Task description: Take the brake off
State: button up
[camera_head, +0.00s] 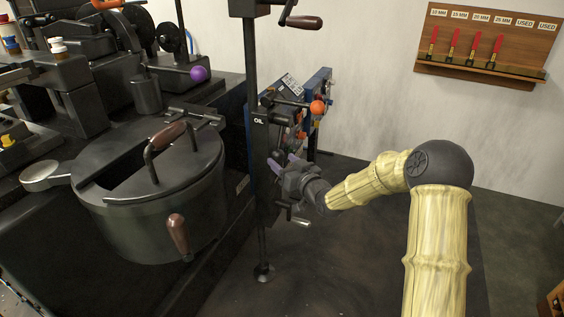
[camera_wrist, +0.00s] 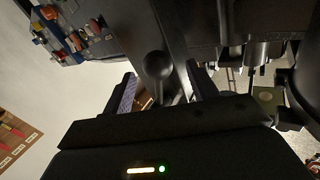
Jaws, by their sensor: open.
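My gripper (camera_head: 284,163) is open, its purple-padded fingers reaching in beside the black post marked OIL. In the wrist view, a dark lever with a rounded knob (camera_wrist: 157,65) shows between the two spread fingers of my gripper (camera_wrist: 162,75). A gap shows between the knob and each finger; I cannot tell how deep the knob sits between them. No label names the brake, so I cannot tell for sure that this lever is it. In the head view the gripper and post hide this knob.
The OIL post (camera_head: 259,160) stands left of my gripper. A lever with an orange ball (camera_head: 317,107) is above it. A round black pot (camera_head: 150,225) and a purple-ball lever (camera_head: 199,74) are at left. A wooden tool rack (camera_head: 485,42) hangs on the wall.

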jog(key=shift+x, duration=0.9)
jog(key=shift+w+d, duration=0.1)
jog(key=shift+d, duration=0.05)
grip_shut()
